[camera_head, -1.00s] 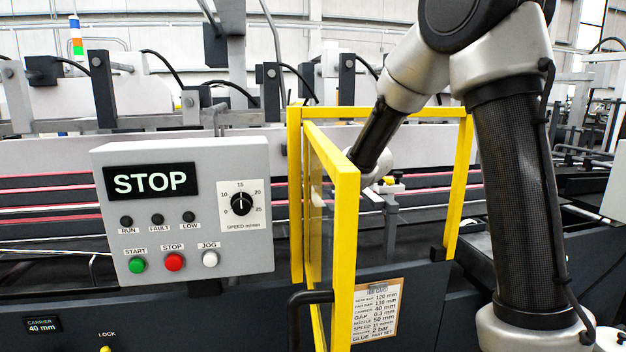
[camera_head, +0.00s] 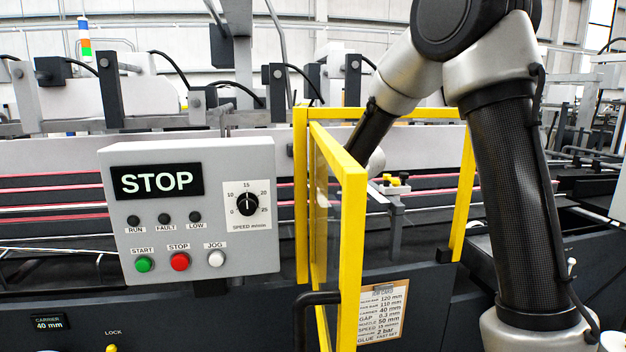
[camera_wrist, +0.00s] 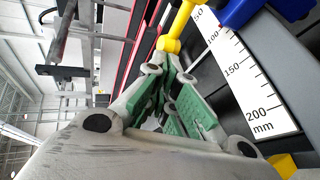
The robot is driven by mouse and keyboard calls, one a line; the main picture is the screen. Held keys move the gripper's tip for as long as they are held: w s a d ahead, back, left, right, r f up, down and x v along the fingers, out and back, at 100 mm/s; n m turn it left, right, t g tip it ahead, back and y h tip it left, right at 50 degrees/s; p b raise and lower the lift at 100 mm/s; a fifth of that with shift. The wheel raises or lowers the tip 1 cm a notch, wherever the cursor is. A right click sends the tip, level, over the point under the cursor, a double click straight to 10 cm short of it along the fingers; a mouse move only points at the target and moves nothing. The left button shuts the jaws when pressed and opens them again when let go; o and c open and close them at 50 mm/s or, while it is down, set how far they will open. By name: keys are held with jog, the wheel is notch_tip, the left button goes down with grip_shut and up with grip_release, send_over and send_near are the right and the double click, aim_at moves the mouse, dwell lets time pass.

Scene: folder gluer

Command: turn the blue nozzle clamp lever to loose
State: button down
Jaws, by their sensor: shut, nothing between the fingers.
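In the wrist view a blue part (camera_wrist: 243,10), which looks like the nozzle clamp lever, shows at the top edge, cut off by the frame. It lies over a white scale marked in mm (camera_wrist: 247,75). My gripper (camera_wrist: 168,65) is shut and empty, with green finger pads, and its tips point toward a yellow post with a knob (camera_wrist: 172,35). The gripper is left of the blue part and apart from it. Whether the tips touch the yellow post I cannot tell. In the head view the guard and my arm hide the gripper and the lever.
A yellow guard frame with a clear door (camera_head: 340,230) stands open in front of my arm. A grey control panel (camera_head: 190,270) reading STOP is left of it. A job card (camera_head: 381,310) hangs below. Red belts and dark rails run behind.

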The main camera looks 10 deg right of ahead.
jog(key=shift+w+a, duration=0.35)
jog(key=shift+w, duration=0.25)
dwell(0.3)
jog(key=v, duration=1.2)
jog(key=s+d+f+m+g+h, duration=0.5)
jog(key=s+d+f+m, duration=0.4)
jog(key=f+m, duration=0.15)
jog(key=s+d+r+m+g, duration=0.1)
jog(key=s+m, duration=0.3)
jog(key=s, duration=0.5)
jog(key=s+d+r+m+g, duration=0.1)
jog(key=s+d+r+m, duration=0.2)
jog(key=s, duration=0.6)
jog(key=s+d+r+m+g, duration=0.1)
jog(key=s+d+r+m, duration=0.1)
jog(key=s+m, duration=0.3)
jog(key=shift+s+d+h, duration=0.3)
jog(key=shift+s, duration=1.85)
